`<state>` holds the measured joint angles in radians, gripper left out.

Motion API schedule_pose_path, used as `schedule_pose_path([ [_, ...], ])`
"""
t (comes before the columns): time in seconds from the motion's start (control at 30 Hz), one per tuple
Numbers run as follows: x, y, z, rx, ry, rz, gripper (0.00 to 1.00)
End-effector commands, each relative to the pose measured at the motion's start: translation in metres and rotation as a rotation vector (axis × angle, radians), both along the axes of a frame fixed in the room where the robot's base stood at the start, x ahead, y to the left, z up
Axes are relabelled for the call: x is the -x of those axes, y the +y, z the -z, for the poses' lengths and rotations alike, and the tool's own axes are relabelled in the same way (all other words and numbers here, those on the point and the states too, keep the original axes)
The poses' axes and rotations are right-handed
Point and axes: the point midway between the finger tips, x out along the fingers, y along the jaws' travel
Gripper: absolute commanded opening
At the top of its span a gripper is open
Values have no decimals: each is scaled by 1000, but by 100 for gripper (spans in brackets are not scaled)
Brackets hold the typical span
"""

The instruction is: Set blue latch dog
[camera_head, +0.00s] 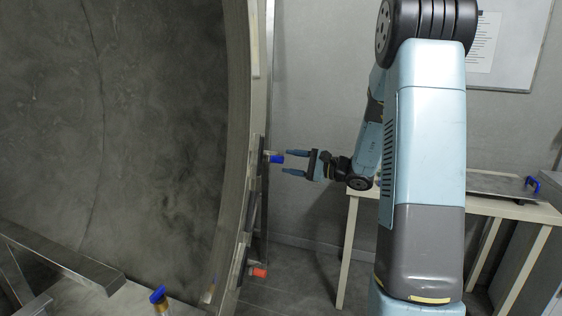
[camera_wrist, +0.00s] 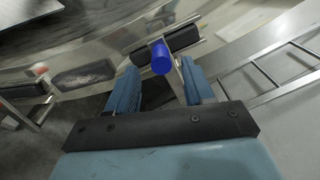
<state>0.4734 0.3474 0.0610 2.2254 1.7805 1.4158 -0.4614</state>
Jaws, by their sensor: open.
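The blue latch dog (camera_head: 277,159) is a short blue cylinder sticking out from the rim of the large round chamber opening in the head view. My gripper (camera_head: 289,162) is open just to its right, with fingers pointing left toward it. In the wrist view the blue latch dog (camera_wrist: 160,57) shows end-on, at or just beyond the tips of my two blue fingers, between them in the picture. I cannot tell whether the fingers touch it; they are not closed on it.
A red latch dog (camera_head: 258,272) is lower on the same rim (camera_head: 246,215). Another blue-topped piece (camera_head: 158,295) is at the bottom left, near a metal rail (camera_head: 60,258). A table (camera_head: 485,200) with a tray and a blue handle (camera_head: 533,184) stands behind my arm on the right.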

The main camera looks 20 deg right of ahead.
Motion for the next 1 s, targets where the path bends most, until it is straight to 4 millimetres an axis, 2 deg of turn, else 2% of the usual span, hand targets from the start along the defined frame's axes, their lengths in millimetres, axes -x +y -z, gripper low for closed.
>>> schedule_pose_path([
  [0.1, -11, 15, 0, 0, 0, -2, 52],
  [0.3, -25, 31, 0, 1, -1, -1, 52],
  [0.7, -29, 35, 0, 1, 0, 1, 52],
  [0.77, -29, 35, 0, 1, 0, 1, 48],
  [1.0, -29, 35, 0, 1, 1, 0, 25],
])
